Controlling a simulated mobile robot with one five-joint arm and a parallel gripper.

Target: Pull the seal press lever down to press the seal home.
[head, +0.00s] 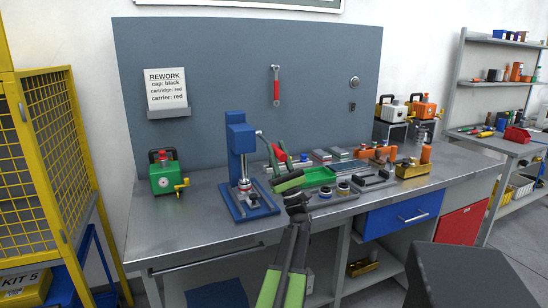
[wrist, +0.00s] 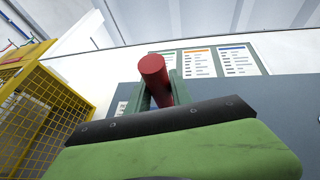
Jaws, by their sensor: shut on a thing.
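The blue seal press (head: 238,138) stands on the workbench, its base plate flat on the top. Its lever (head: 262,137) runs out from the right of the press head and slopes down to the right, ending in a red handle (head: 280,154). My gripper (head: 277,163) is shut on that handle. In the wrist view the red handle (wrist: 155,72) stands up between the two green fingers. Under the press ram sits a small silver and red part (head: 244,184); the seal itself is too small to make out.
A green pump unit (head: 165,174) stands left of the press. A yellow mesh cage (head: 45,160) is at the far left. The bench front left of the press is clear.

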